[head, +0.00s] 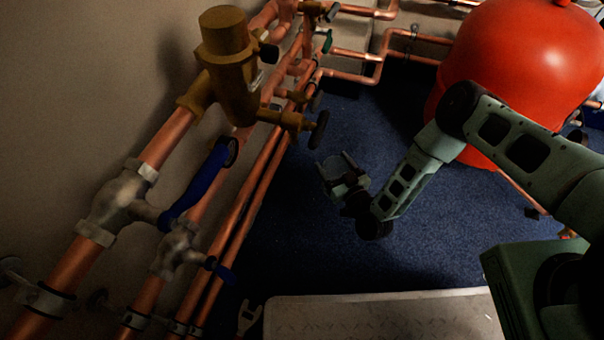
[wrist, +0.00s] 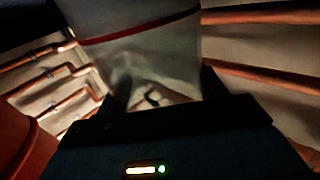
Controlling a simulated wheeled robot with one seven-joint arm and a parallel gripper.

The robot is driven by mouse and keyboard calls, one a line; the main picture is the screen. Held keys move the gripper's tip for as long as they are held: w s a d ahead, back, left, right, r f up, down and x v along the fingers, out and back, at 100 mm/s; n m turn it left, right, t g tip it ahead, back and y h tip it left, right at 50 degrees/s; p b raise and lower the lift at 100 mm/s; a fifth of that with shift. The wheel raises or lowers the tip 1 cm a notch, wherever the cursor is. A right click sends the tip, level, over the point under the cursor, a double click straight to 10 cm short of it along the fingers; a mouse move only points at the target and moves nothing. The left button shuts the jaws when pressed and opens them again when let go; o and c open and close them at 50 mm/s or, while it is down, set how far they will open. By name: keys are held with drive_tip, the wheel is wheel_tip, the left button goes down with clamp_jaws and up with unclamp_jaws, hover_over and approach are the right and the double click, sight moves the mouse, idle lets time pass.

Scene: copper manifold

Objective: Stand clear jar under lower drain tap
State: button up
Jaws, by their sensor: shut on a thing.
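The clear jar (wrist: 150,55) fills the upper middle of the wrist view, with a red band around it. My gripper (wrist: 160,92) is shut on it, one finger at each side. In the head view the jar (head: 343,162) is a faint clear shape at my gripper (head: 338,180), held over the blue floor to the right of the pipes. A brass tap (head: 290,119) with a dark round handle sticks out from the large brass valve (head: 232,70), left of and above the jar in the picture. I cannot tell for certain which fitting is the lower drain tap. The jar is apart from the fittings.
Copper pipes (head: 245,205) run along the wall at left, with blue-handled valves (head: 205,180). A red tank (head: 525,60) stands at upper right, behind my arm. Blue floor (head: 300,235) between is clear.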

drive_tip(key=w+a+b, duration=0.3)
drive_tip(key=a+b, duration=0.1)
drive_tip(key=a, duration=0.6)
wheel_tip(320, 180, down, 7)
drive_tip(key=b, duration=0.6)
drive_tip(key=shift+w, duration=0.3)
drive_tip(key=shift+d, duration=0.1)
drive_tip(key=shift+f, duration=0.2)
drive_tip(key=o, duration=1.3)
drive_tip(key=shift+c, duration=0.2)
drive_tip(key=shift+r, duration=0.2)
